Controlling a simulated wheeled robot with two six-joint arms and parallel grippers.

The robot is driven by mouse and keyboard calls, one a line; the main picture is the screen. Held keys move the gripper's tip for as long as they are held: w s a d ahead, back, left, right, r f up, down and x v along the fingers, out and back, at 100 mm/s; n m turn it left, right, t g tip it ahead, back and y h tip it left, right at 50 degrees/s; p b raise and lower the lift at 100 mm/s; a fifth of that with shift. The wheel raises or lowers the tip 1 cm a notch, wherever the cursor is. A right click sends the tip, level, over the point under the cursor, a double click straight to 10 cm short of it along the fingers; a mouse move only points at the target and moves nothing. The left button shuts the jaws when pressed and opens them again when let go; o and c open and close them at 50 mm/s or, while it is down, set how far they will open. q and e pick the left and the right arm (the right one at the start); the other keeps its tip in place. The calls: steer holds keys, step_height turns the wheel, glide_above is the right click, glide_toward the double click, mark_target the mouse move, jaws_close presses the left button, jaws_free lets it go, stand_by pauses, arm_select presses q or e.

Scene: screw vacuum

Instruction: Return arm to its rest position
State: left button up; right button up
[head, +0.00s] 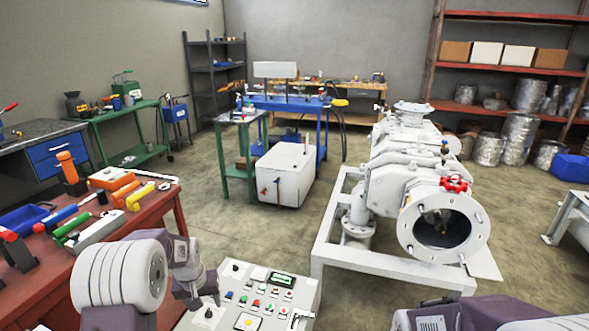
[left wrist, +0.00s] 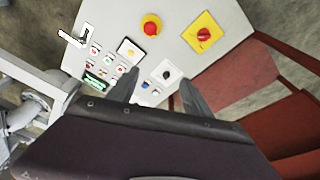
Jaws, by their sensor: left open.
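My left arm comes in at the lower left of the head view, its white ribbed link bent over the front of the red workbench. The left gripper (head: 195,290) points down at the left side of a white control panel (head: 228,270). In the left wrist view, the two dark fingers of the left gripper (left wrist: 160,93) stand apart with nothing between them, over the panel (left wrist: 215,62). Whether they touch it is not clear. Part of my right arm shows at the lower right of the head view; its gripper is not visible.
The red workbench (head: 160,200) with several tools and a blue tray (head: 25,218) is at left. The large white vacuum machine (head: 390,165) on its frame (head: 345,255) stands at right, with a red valve handle (head: 455,184). Open floor (head: 240,222) lies between them.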

arm_select(q)
steer(key=s+d+r+m, duration=0.1)
steer(key=s+d+r, duration=0.4)
steer(key=s+d, duration=0.2)
steer(key=s+d+m+g+p, duration=0.1)
steer(key=s+d+p, duration=0.1)
steer(key=s, duration=1.2)
step_height(320, 180, up, 14)
steer(key=p, duration=1.4)
steer(key=shift+f+h+p, duration=0.15)
steer(key=shift+h+p, duration=0.15)
steer(key=shift+p, duration=0.05)
steer(key=shift+a, duration=0.1)
